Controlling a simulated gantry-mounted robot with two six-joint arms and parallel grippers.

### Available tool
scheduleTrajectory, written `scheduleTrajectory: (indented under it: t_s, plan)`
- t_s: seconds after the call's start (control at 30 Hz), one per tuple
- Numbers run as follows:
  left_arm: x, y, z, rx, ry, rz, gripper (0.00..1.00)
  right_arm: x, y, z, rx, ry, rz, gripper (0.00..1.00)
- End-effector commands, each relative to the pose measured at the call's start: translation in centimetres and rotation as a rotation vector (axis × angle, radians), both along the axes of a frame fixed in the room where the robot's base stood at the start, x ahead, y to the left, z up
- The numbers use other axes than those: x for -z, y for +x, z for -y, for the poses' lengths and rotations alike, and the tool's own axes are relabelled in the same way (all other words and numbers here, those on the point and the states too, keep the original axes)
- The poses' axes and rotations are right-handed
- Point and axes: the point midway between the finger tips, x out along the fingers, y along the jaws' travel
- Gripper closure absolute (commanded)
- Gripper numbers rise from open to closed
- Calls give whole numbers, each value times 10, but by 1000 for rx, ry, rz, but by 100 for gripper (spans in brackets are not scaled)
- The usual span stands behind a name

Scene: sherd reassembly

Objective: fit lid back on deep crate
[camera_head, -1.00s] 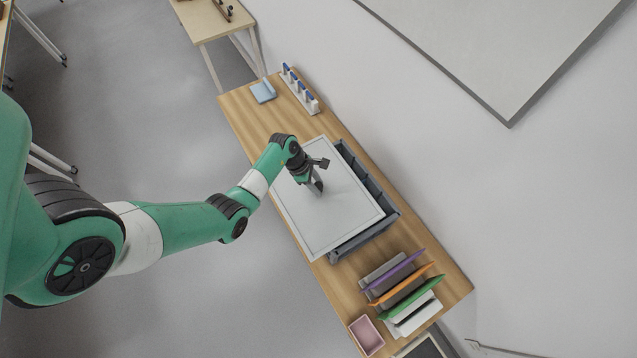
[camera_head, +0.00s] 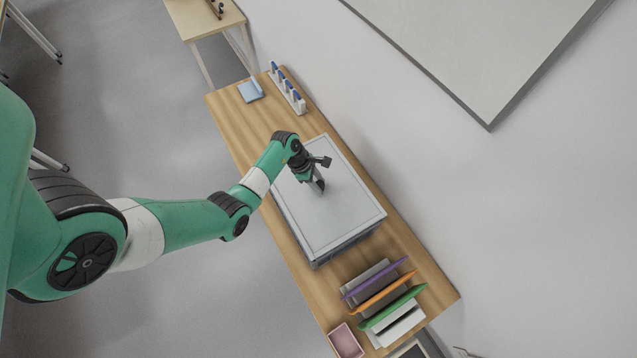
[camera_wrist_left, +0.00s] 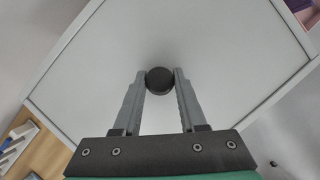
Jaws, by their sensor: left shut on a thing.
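The lid (camera_head: 340,205) is a flat light-grey panel with a thin rim. In the head view it lies over the deep crate (camera_head: 345,245), whose dark grey side shows below the lid's front edge. Lid and crate outlines look nearly lined up; I cannot tell if the lid is fully seated. My left gripper (camera_head: 319,185) is above the lid's middle. In the left wrist view the gripper (camera_wrist_left: 160,82) is shut on the round dark knob (camera_wrist_left: 160,80) of the lid (camera_wrist_left: 225,50). My right gripper is not in view.
The wooden table (camera_head: 235,125) holds a blue item (camera_head: 250,91) and a white rack with blue-topped pieces (camera_head: 288,90) at the far end. At the near end stand a rack with purple, orange and green boards (camera_head: 385,293) and a pink tray (camera_head: 346,341). A wall runs along the right.

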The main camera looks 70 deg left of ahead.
Motion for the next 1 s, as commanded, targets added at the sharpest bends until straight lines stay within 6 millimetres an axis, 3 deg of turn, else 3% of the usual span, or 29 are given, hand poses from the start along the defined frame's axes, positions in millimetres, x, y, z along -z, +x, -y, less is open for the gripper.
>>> scheduleTrajectory:
  t_s: [0.4,1.0]
  plan:
    - [0,1,0,1,1,1,100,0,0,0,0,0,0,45]
    - [18,1,0,0,1,2,100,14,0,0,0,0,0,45]
